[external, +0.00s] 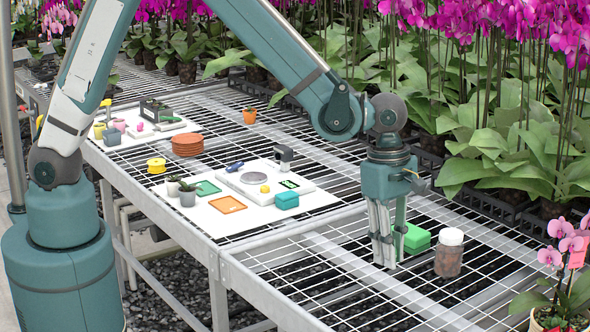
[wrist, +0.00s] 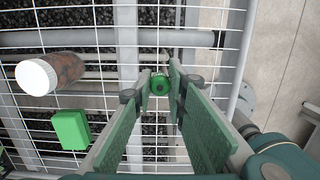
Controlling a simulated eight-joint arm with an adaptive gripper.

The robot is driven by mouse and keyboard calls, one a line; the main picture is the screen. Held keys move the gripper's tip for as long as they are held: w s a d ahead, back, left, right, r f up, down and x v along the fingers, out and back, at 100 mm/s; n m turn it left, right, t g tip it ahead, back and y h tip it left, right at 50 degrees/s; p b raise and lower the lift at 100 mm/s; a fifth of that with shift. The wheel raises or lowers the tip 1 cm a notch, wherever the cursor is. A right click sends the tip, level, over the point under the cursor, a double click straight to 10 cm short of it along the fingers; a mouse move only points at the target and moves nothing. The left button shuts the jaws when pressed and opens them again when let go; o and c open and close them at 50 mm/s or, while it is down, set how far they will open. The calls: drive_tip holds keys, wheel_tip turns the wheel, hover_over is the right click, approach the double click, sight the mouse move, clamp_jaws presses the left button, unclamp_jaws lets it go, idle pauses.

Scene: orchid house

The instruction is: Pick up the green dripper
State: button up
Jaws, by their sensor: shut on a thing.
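The green dripper (wrist: 160,84) is a small round green piece with a dark centre, seen in the wrist view between the fingertips. My gripper (wrist: 160,76) is shut on it, with one finger on each side. In the external view my gripper (external: 386,263) points straight down at the wire-mesh bench, its fingertips close to the mesh. I cannot make out the dripper in that view, as the fingers hide it. Whether it still touches the mesh is unclear.
A green box (external: 415,238) and a white-lidded jar (external: 449,258) stand close to the right of my gripper. A white mat (external: 262,222) with a scale and small items lies to the left.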

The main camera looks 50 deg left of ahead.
drive_tip(key=shift+r, duration=0.6)
